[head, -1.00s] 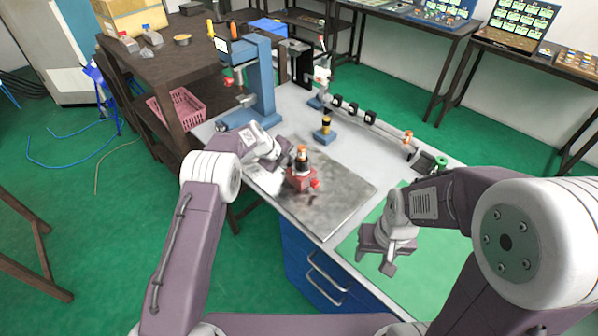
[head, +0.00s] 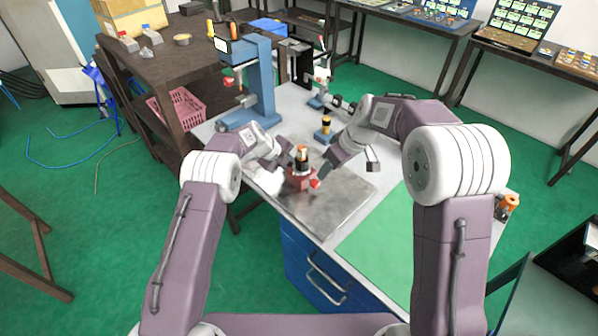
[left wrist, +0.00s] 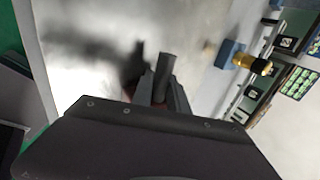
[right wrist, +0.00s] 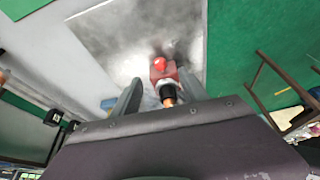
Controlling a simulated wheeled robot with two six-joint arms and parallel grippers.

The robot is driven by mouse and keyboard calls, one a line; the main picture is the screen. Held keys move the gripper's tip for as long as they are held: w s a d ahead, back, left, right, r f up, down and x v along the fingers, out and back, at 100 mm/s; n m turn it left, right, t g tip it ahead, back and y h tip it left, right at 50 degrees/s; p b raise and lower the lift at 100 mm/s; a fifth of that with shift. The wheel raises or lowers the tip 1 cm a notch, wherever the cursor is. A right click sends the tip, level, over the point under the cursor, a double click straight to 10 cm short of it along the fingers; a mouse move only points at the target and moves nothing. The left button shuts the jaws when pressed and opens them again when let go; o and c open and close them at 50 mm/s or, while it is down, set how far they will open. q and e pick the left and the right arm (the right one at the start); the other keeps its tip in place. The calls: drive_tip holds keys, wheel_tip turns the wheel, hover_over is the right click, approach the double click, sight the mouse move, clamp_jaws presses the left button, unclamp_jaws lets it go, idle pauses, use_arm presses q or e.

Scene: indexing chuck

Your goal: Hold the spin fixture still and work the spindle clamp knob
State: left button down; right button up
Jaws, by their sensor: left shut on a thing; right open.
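The spin fixture (head: 298,180) is a red body with a black collar and a copper-coloured top, upright on a grey metal plate (head: 335,205). Its red clamp knob (head: 315,183) sticks out on the right side; the knob also shows in the right wrist view (right wrist: 158,64). My left gripper (head: 284,164) is shut on the fixture from the left; in the left wrist view a dark cylinder stands between its fingers (left wrist: 163,88). My right gripper (head: 348,170) is open and empty, above and right of the fixture. Its fingers (right wrist: 160,92) frame the fixture in the right wrist view, apart from the knob.
A blue press-like stand (head: 262,85) is at the back left of the bench. A small blue block with a black and yellow peg (head: 325,130) stands behind the fixture. A green mat (head: 375,245) lies clear at the right front. A brown table with boxes is on the left.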

sight(317, 181)
drive_tip(key=shift+n, duration=0.3)
drive_tip(key=x, duration=1.2)
drive_tip(key=shift+w+a+r, duration=0.15)
drive_tip(key=shift+w+a, duration=0.1)
drive_tip(key=shift+w, duration=0.15)
clamp_jaws()
idle(0.5)
drive_tip(key=shift+w+d+m+g+y, duration=0.1)
drive_tip(key=shift+w+m+g+y, duration=0.1)
drive_tip(key=shift+g+y, duration=0.3)
drive_tip(key=shift+w+d+m+g+y, duration=0.1)
drive_tip(key=shift+d+m+g+y, duration=0.1)
drive_tip(key=shift+g+y, duration=1)
drive_tip(key=shift+y, duration=0.3)
